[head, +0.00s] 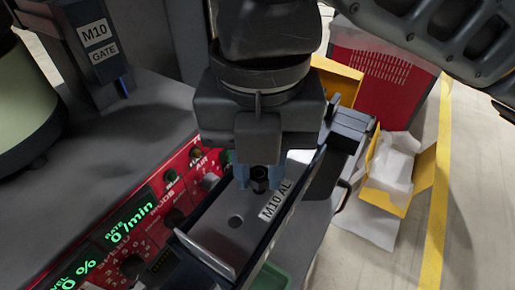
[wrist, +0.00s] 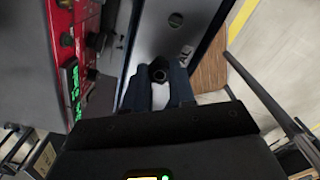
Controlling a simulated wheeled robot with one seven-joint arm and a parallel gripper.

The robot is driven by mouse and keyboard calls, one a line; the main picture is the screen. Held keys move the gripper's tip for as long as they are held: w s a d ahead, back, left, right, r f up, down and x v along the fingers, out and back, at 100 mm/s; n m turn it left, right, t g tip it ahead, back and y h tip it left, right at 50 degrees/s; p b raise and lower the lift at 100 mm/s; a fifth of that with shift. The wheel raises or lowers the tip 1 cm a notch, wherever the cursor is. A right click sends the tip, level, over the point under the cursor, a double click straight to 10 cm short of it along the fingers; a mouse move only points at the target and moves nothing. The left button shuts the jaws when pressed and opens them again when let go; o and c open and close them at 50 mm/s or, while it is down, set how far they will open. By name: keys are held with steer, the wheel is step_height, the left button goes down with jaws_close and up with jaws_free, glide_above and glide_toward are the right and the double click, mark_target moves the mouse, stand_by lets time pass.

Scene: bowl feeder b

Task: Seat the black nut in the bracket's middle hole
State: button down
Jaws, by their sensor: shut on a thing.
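My gripper (head: 259,180) points down over the bracket (head: 212,238), a grey metal plate labelled "M10 AL". Its blue-grey fingers are shut on the black nut (head: 260,186), which shows between the fingertips. In the wrist view the nut (wrist: 159,73) sits between the fingertips (wrist: 159,78), in front of the bracket (wrist: 150,35). A dark round spot (wrist: 175,20) shows farther along the plate in the wrist view. My gripper hides the plate's middle, and I cannot tell whether the nut touches it.
A red control panel (head: 125,222) with knobs and green displays runs along the left of the bracket. A grey "M10 GATE" post (head: 98,45) stands at the upper left. An open yellow box (head: 423,172) and a red crate (head: 385,75) are on the floor at right.

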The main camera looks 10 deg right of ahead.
steer(key=shift+f+b, duration=0.4)
steer(key=shift+f, duration=0.25)
steer(key=c, duration=0.9)
jaws_free()
steer(key=shift+o, duration=0.2)
steer(key=shift+r, duration=3.95)
